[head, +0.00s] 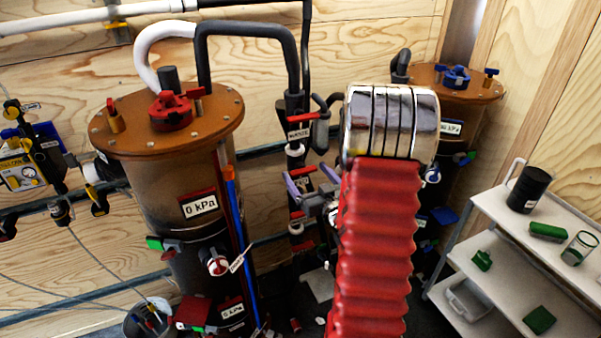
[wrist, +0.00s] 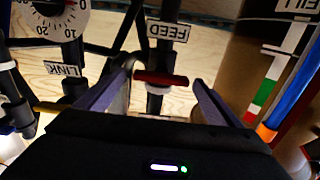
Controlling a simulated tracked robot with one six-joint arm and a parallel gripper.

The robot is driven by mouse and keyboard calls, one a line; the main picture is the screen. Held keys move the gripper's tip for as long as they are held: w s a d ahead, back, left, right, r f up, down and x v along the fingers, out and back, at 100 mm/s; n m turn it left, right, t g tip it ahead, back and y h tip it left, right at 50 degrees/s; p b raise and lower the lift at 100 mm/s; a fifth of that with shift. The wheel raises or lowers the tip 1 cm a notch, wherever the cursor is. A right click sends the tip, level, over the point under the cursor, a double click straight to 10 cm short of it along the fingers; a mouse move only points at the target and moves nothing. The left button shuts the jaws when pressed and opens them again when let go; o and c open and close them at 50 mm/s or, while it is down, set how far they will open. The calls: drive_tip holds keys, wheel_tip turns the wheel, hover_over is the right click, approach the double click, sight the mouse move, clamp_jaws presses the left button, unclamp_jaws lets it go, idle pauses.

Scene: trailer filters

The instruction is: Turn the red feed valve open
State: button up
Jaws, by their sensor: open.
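The red feed valve handle (wrist: 160,78) shows in the wrist view, under the FEED label (wrist: 168,31), which appears upside down. The handle lies crosswise to its dark vertical pipe. My gripper (wrist: 162,88) is open, its two purple fingers apart on either side of the handle, with a visible gap at each side. I cannot tell how deep the handle sits between them. In the head view my gripper (head: 309,180) is at the dark pipes, between the two tanks. I cannot pick out the feed handle there for sure.
The left tank (head: 165,215) stands close by, with a 0 kPa label and a blue tube (head: 238,235). A pipe labelled WASTE (head: 298,134) rises above my gripper. The right tank (head: 470,105) is behind my arm. A shelf cart (head: 482,255) stands at right. A gauge (wrist: 48,15) is near in the wrist view.

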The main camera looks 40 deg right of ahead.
drive_tip(key=shift+w, duration=0.1)
drive_tip(key=shift+c, duration=0.3)
drive_tip(key=c, duration=0.9)
drive_tip(key=shift+d, duration=0.2)
drive_tip(key=shift+c, duration=0.3)
drive_tip(key=shift+a, duration=0.15)
